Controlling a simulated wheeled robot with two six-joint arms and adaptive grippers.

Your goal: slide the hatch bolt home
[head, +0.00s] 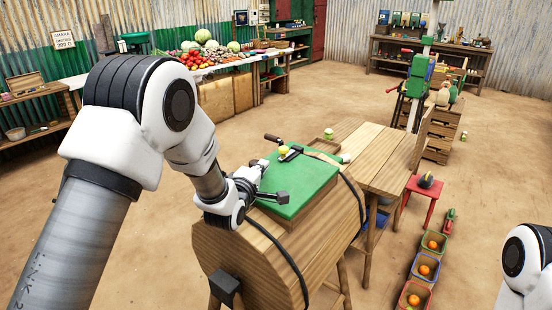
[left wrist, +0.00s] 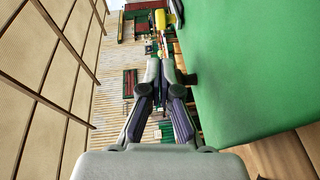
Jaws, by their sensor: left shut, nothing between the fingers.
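The green hatch lid (head: 302,188) lies on top of a wooden, barrel-like body (head: 270,258); the lid also fills the right side of the left wrist view (left wrist: 260,65). A dark bolt with a yellow knob (head: 284,151) lies near the lid's far edge. The yellow knob (left wrist: 160,18) shows small at the top of the left wrist view, beyond my fingertips. My left gripper (head: 262,165) is at the lid's left side, short of the knob and apart from it. Its fingers (left wrist: 168,68) are shut and empty. My right gripper is out of view.
A wooden table (head: 375,158) stands just behind the barrel body. A red stool (head: 424,192) and crates of orange fruit (head: 424,270) stand at the right. Open dirt floor lies left of the barrel.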

